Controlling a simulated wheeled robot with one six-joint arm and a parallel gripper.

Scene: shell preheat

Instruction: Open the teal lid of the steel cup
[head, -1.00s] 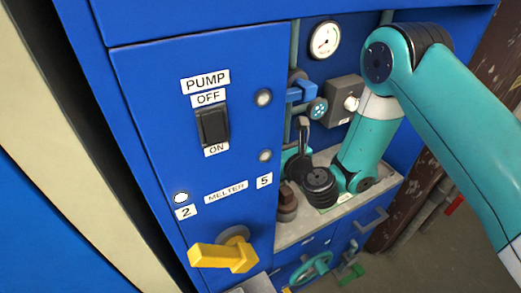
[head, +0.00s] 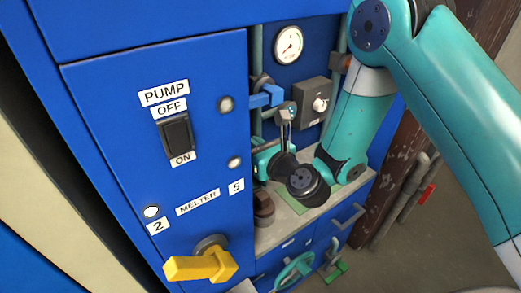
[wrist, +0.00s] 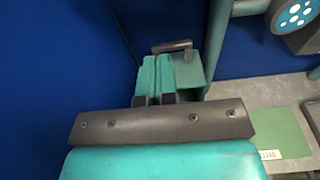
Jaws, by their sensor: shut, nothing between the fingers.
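My gripper (wrist: 158,62) is shut and empty in the wrist view, its two teal fingers together. Just right of them is a teal, box-like part (wrist: 190,72), with a dark grey bar (wrist: 172,46) at its top. I cannot tell whether this part is the lid, or whether the fingers touch it. In the head view my gripper (head: 264,156) is low over the shelf and partly hidden by my wrist. No steel cup can be made out clearly in either view.
A blue panel with a pump switch (head: 175,136) and a yellow handle (head: 202,265) stands at left. A brown round object (head: 263,208) and a green mat (wrist: 275,132) are on the shelf (head: 335,200). A blue valve handle (head: 266,96) and a grey box (head: 313,102) are behind.

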